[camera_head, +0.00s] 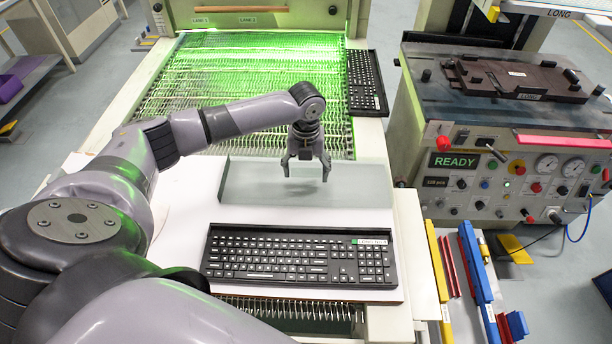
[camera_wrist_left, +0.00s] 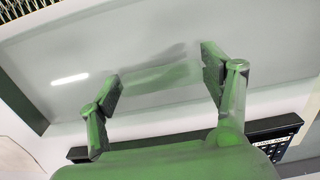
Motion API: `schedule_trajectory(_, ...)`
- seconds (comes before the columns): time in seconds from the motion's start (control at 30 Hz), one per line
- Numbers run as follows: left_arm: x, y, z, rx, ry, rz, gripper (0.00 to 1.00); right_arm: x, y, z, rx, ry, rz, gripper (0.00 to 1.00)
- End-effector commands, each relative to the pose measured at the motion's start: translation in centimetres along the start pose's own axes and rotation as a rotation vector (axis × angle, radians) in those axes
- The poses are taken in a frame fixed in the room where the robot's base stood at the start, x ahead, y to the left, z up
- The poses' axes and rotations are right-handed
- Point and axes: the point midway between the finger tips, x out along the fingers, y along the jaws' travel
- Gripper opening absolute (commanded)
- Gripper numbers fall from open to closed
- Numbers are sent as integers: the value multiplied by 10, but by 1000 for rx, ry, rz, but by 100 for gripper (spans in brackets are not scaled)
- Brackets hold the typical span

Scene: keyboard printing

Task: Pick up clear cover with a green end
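The clear cover (camera_head: 345,187) is a flat, see-through, grey-green plate lying on the white surface in the middle of the head view. In the left wrist view the cover (camera_wrist_left: 70,50) fills much of the picture, with a dark green end (camera_wrist_left: 20,100) at the left. My left gripper (camera_head: 306,173) points down over the middle of the cover. Its fingers are spread apart with nothing between them, as the left wrist view also shows (camera_wrist_left: 160,64). Any gap between fingertips and cover is hard to judge. My right gripper is not in view.
A green-lit conveyor (camera_head: 240,75) lies behind. A machine with a READY display (camera_head: 455,160) stands at the right, with coloured bars (camera_head: 475,262) near it.

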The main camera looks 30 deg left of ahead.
Motion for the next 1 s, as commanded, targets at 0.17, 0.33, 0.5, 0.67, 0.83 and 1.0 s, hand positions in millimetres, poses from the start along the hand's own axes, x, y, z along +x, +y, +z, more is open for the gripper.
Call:
schedule_trajectory(0.17, 0, 0, 0, 0, 0, 0, 58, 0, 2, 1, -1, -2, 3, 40)
schedule_trajectory(0.33, 0, 0, 0, 0, 0, 1, 47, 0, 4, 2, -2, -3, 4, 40)
schedule_trajectory(0.5, 0, 0, 0, 0, 0, 1, 35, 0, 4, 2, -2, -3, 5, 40)
schedule_trajectory(0.67, 0, 0, 0, 0, 0, 1, 33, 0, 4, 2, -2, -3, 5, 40)
schedule_trajectory(0.83, -2, 0, 0, 0, 0, 1, 33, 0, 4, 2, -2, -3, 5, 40)
schedule_trajectory(1.0, -15, 0, 1, -1, -2, -2, 33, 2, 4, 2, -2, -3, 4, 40)
